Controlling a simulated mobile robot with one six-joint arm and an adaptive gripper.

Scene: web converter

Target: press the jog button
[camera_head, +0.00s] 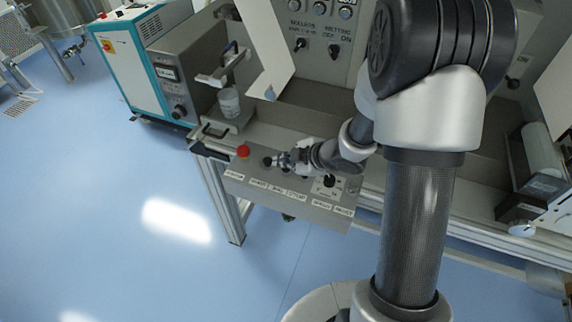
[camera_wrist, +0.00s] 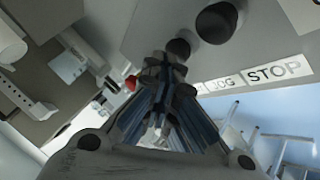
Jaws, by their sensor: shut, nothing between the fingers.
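The grey control panel (camera_head: 250,170) has a row of buttons with white labels below it. The JOG label (camera_wrist: 221,83) is readable in the wrist view, left of the STOP label (camera_wrist: 272,69). Two dark round buttons, a smaller one (camera_wrist: 180,47) and a larger one (camera_wrist: 216,22), show just beyond my fingertips; I cannot tell for sure which is the jog button. My gripper (camera_head: 280,161) is shut and empty, low over the button row; it also shows in the wrist view (camera_wrist: 166,62). Contact with a button cannot be told. My gripper hides part of the row.
A red mushroom button (camera_head: 243,151) is at the panel's left end, with a dark button (camera_head: 267,161) beside it. A dark rotary switch (camera_head: 329,181) is to the right. Open blue floor lies in front.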

